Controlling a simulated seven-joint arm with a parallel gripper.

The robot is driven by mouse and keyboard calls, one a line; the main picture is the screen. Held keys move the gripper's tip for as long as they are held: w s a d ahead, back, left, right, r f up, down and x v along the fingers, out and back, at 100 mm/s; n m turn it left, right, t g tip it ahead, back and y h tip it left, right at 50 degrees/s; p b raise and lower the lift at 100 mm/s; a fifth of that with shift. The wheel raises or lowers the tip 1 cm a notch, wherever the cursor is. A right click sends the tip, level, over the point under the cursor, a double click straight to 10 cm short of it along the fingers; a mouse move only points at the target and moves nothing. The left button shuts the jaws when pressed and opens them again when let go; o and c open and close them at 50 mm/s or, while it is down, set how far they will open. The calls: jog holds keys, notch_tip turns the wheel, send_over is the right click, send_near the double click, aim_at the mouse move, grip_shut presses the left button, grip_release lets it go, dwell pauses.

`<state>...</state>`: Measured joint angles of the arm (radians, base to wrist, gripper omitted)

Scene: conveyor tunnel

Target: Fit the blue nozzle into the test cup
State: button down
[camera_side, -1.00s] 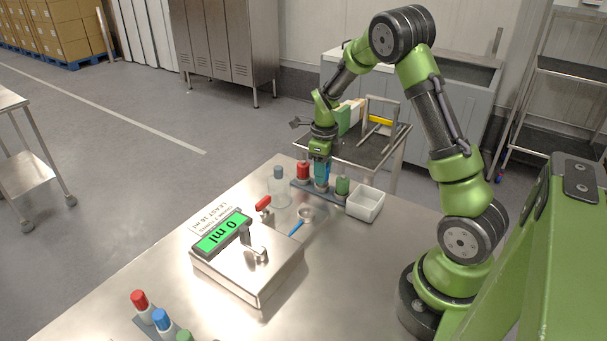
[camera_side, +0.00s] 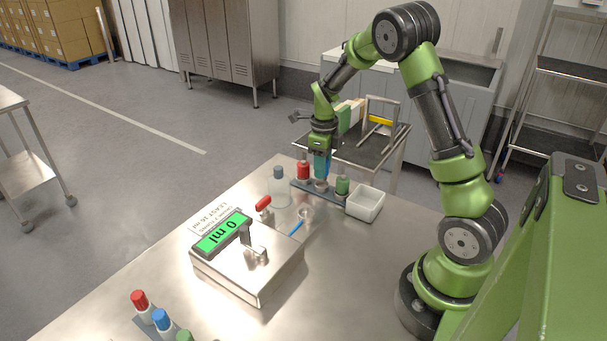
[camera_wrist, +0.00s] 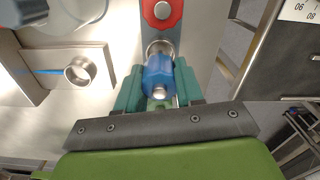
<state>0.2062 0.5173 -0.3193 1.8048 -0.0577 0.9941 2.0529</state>
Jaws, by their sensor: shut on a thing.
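My gripper (camera_side: 322,160) is shut on the blue nozzle (camera_wrist: 158,76), which sits between its green fingers in the wrist view. In the side view the blue nozzle (camera_side: 321,167) is just above the middle place of the rack (camera_side: 301,185), where a grey socket (camera_side: 321,185) shows below it. I cannot tell whether the two are fully apart.
A red nozzle (camera_side: 303,170) and a green nozzle (camera_side: 342,186) stand either side in the rack. A clear jar (camera_side: 279,190), a red-handled lever (camera_side: 263,203), a display reading 0 ml (camera_side: 222,233) and a white bin (camera_side: 365,203) are near.

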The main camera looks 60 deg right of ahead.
jog(key=a+r+n, duration=0.4)
jog(key=a+r, duration=0.2)
jog(key=a, duration=0.5)
jog(key=shift+s+a+f+n, duration=0.35)
jog(key=shift+s+f, duration=0.2)
jog(key=shift+f, duration=0.4)
jog(key=shift+s+a+f+n, duration=0.25)
jog(key=shift+s+f, duration=0.35)
jog(key=shift+f, duration=0.4)
jog(key=shift+s+a+f+n, duration=0.25)
jog(key=shift+s+f+n, duration=0.25)
jog(key=shift+f, duration=0.45)
jog(key=shift+f, duration=1.3)
jog(key=c, duration=0.6)
grip_release()
jog(key=shift+c, duration=0.2)
